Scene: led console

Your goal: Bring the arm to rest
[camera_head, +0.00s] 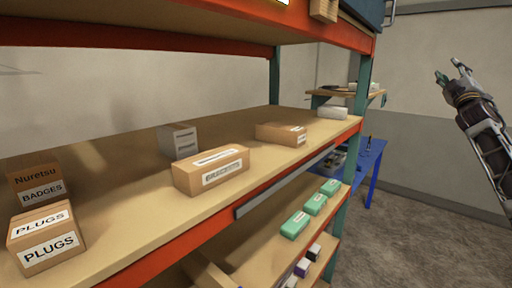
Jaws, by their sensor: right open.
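My right gripper (452,75) is raised in the air at the right of the head view, in front of the grey wall. Its fingers are apart, with nothing between them. It is clear of the shelf rack, and its arm comes in from the right edge. My left gripper is not in the picture.
A rack shelf (115,160) fills the left, bearing a PLUGS box (48,245), a BADGES box (36,184), a long carton (211,171) and others. Green boxes (295,225) lie on the lower shelf. A blue table (371,160) stands behind. Floor at right is clear.

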